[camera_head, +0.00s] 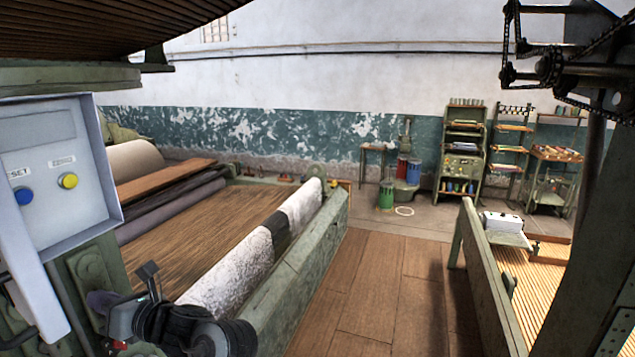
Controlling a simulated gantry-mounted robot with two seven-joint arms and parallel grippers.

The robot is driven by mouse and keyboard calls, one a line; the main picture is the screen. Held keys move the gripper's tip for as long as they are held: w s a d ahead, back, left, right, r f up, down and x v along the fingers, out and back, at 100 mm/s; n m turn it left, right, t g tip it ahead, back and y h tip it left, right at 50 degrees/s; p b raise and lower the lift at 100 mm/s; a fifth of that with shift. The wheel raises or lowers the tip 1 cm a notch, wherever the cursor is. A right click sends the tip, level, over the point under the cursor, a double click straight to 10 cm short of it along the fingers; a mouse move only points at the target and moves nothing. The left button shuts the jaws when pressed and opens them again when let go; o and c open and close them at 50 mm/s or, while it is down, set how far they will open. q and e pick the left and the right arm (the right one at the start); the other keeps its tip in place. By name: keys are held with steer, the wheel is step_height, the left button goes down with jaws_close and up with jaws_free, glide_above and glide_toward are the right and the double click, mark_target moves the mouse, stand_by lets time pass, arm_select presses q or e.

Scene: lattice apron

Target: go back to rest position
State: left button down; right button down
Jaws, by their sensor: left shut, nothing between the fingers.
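My left gripper (149,272) is at the lower left, at the end of my dark wrist. Its small dark fingers point up and are shut with nothing between them. It is below and to the right of a grey control box (95,240) and apart from its buttons. The box carries a blue button (24,196) and a yellow button (68,181). My right gripper is out of view.
A loom bed (195,240) with a pale fabric roll (240,270) lies beyond my left gripper. A green side beam (482,270) stands at right. Shelves (461,150) and drums (408,170) are at the far wall. The plank floor (385,285) between is clear.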

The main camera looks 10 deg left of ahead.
arm_select(q)
steer(key=s+f+m+t+h+p, duration=0.2)
steer(key=s+f+m+t, duration=0.15)
steer(key=f+m, duration=0.45)
steer(key=s+f+m+t+h+p, duration=0.1)
steer(key=s+f+m+t+p, duration=0.2)
steer(key=f+m, duration=0.55)
steer(key=s+d+f+m+h+p, duration=0.1)
steer(key=s+d+f+m+h, duration=0.45)
steer(key=d+m, duration=0.3)
steer(key=s+d+f+m+h+p, duration=0.1)
steer(key=s+d+f+m+h, duration=0.4)
steer(key=d+f+m+h, duration=0.3)
steer(key=s+d+m+g, duration=0.2)
steer(key=s+m, duration=0.3)
steer(key=m, duration=0.3)
steer(key=s+d+r+m+g+h, duration=0.1)
steer(key=s+d+m+g, duration=0.2)
steer(key=m, duration=0.5)
steer(key=shift+s+d+m, duration=0.3)
steer(key=shift+s+d, duration=0.35)
steer(key=shift+s, duration=0.45)
steer(key=shift+g+h, duration=0.25)
